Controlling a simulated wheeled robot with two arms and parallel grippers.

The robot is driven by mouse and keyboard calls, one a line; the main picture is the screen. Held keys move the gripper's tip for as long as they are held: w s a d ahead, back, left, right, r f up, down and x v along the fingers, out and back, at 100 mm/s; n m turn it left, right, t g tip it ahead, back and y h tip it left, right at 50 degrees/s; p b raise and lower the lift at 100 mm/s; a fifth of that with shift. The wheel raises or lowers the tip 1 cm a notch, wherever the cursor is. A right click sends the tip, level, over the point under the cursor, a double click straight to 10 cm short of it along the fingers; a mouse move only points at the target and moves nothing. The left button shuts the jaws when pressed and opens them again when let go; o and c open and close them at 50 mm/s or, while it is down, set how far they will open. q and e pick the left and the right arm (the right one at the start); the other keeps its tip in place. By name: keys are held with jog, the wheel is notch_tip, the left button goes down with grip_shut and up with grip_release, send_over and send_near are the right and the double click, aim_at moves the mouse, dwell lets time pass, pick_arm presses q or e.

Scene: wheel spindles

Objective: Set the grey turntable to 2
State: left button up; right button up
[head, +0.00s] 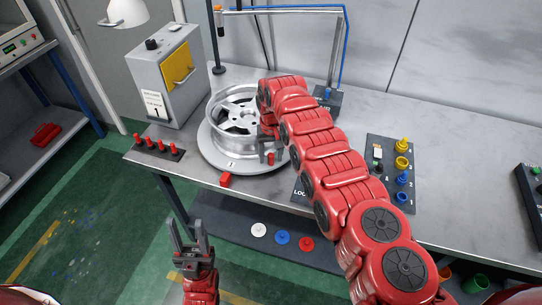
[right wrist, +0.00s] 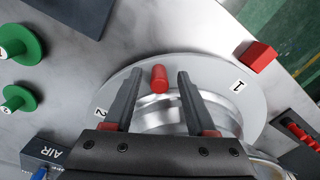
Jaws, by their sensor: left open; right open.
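The grey turntable (head: 222,163) lies on the bench with a silver wheel (head: 236,118) on it. Its label 1 (right wrist: 238,86) is close to a red block (right wrist: 256,55) on the bench; the block also shows in the head view (head: 225,180). Its label 2 (right wrist: 101,112) is on the rim further round. A red peg (right wrist: 160,78) stands on the rim between the two labels. My right gripper (head: 268,153) is open, its fingers on either side of the peg with gaps visible. My left gripper (head: 187,230) is open and empty, in front of the bench.
A grey box with a yellow panel (head: 178,69) and a rack of red pegs (head: 158,149) stand left of the turntable. A board with yellow and blue knobs (head: 391,164) lies to the right. Green knobs (right wrist: 18,99) show in the wrist view.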

jog(key=shift+f, duration=0.4)
jog(key=shift+c, duration=0.4)
grip_shut()
dwell(0.8)
